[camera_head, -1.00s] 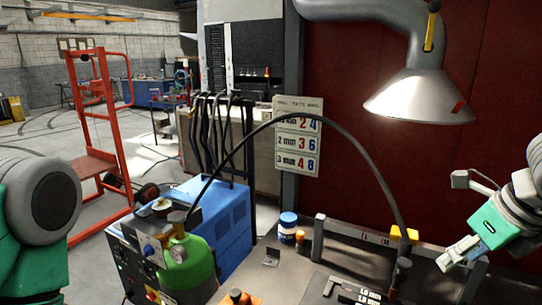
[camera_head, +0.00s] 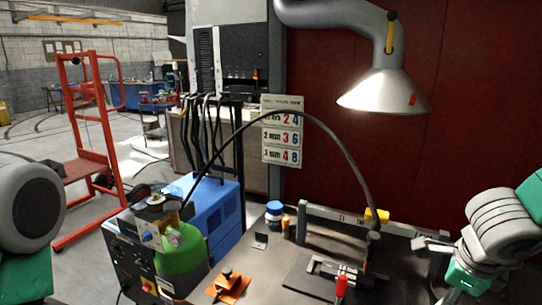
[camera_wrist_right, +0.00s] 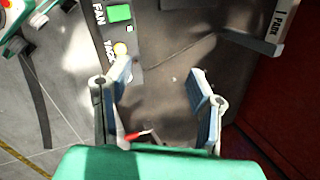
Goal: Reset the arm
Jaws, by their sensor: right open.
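My right gripper (camera_head: 432,246) is at the right edge of the head view, above the right end of the workbench (camera_head: 285,270). In the right wrist view its two blue-grey padded fingers (camera_wrist_right: 160,85) stand wide apart, with nothing between them. Below them is a dark grey surface, with a small red-tipped thing (camera_wrist_right: 135,135) partly hidden near the gripper's green body. Only a grey joint and green link of my left arm show at the head view's left edge; its gripper is out of view.
A black hose arches over the bench from near a green cylinder (camera_head: 183,250). A lamp hood (camera_head: 385,92) hangs above. A blue-lidded jar (camera_head: 274,212), an orange-based item (camera_head: 229,285) and a red-handled tool (camera_head: 341,288) are on the bench. A panel with a green button (camera_wrist_right: 119,13) lies beyond the fingers.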

